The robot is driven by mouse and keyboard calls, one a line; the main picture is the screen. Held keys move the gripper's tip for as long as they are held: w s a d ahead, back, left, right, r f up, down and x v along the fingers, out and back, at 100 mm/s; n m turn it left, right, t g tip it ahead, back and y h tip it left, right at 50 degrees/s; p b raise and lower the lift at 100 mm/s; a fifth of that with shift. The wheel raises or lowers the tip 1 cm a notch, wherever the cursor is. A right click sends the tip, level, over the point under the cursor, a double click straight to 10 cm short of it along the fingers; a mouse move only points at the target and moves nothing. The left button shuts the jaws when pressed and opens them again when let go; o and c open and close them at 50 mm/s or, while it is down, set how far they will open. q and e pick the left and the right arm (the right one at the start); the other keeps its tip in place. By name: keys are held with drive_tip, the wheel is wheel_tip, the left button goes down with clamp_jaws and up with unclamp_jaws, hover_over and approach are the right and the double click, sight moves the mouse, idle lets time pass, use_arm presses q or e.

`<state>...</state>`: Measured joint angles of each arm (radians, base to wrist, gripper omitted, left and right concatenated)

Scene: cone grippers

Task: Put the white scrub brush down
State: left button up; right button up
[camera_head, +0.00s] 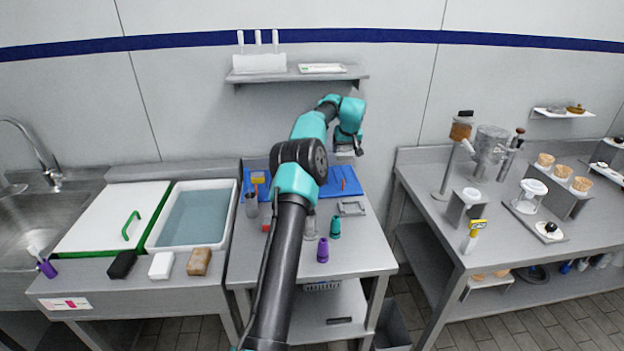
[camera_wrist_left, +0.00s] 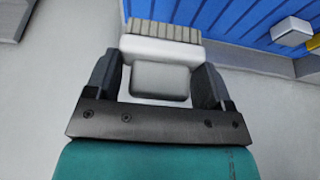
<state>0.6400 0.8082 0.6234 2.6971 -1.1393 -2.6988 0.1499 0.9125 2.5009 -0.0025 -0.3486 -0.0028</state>
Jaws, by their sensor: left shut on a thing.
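My left gripper (camera_head: 348,148) is over the back right part of the work table, by the blue mat. It is shut on the white scrub brush, whose pale body (camera_wrist_left: 160,50) shows between the two dark fingers in the left wrist view. A row of grey-beige bristles runs along its far edge, and a rounded grey block lies on its near side. In the head view the gripper and forearm hide most of the brush. I cannot tell whether it touches the table. My right gripper is not in view.
The blue mat (camera_head: 343,174) holds small tools. A metal frame (camera_head: 351,208), a teal piece (camera_head: 335,226) and a purple piece (camera_head: 322,250) stand nearer. Black, white and brown blocks (camera_head: 199,261) line the left counter, before a water basin (camera_head: 152,246).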

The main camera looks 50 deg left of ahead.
sight(345, 159)
use_arm(q)
drive_tip(key=shift+f, duration=3.15)
drive_tip(key=shift+f, duration=1.9)
drive_tip(key=shift+f, duration=0.1)
drive_tip(key=o, duration=1)
drive_tip(key=shift+c, duration=0.2)
drive_tip(key=v, duration=1.2)
